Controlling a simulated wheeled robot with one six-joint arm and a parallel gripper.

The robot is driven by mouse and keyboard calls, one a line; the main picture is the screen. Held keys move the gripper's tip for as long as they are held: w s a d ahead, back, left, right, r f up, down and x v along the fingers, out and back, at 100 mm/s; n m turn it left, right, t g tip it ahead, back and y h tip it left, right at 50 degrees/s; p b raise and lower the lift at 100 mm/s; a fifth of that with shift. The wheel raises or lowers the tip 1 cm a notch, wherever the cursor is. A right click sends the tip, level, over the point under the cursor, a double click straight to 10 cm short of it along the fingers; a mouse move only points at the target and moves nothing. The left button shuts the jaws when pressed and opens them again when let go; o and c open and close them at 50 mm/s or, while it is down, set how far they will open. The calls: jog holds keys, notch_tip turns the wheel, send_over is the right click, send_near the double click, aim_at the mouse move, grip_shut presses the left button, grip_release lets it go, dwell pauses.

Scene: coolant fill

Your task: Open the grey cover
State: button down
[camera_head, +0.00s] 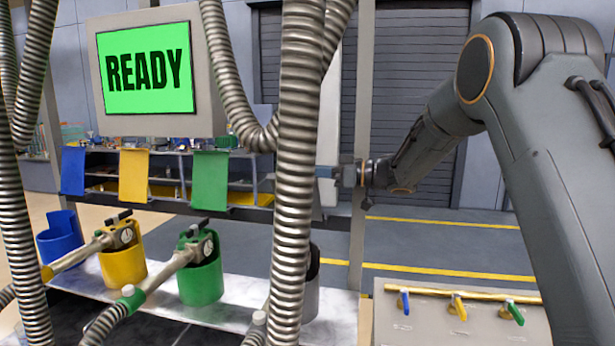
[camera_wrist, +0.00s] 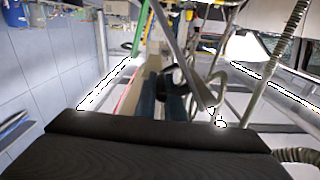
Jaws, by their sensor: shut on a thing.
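In the head view, a pale grey piece (camera_head: 328,194), which looks like the grey cover, shows just right of the thick metal hose. The hose hides much of it. My gripper (camera_head: 325,172) reaches in from the right and is shut at this piece; the exact contact is too small to tell. In the wrist view, the two dark blue fingers of my gripper (camera_wrist: 161,100) are close together, and what lies between them is unclear. Blue (camera_head: 73,170), yellow (camera_head: 134,175) and green (camera_head: 210,178) covers hang in a row to the left.
Ribbed hoses (camera_head: 297,150) hang in front. A screen (camera_head: 147,68) reads READY. Blue (camera_head: 58,240), yellow (camera_head: 122,262) and green (camera_head: 202,280) holders stand on the bench, nozzles in the yellow and green ones. A panel (camera_head: 430,318) with coloured levers is at the lower right.

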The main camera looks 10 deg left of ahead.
jog(key=shift+w, duration=0.3)
jog(key=c, duration=1.8)
grip_release()
jog(key=shift+c, duration=0.2)
jog(key=shift+d, duration=0.1)
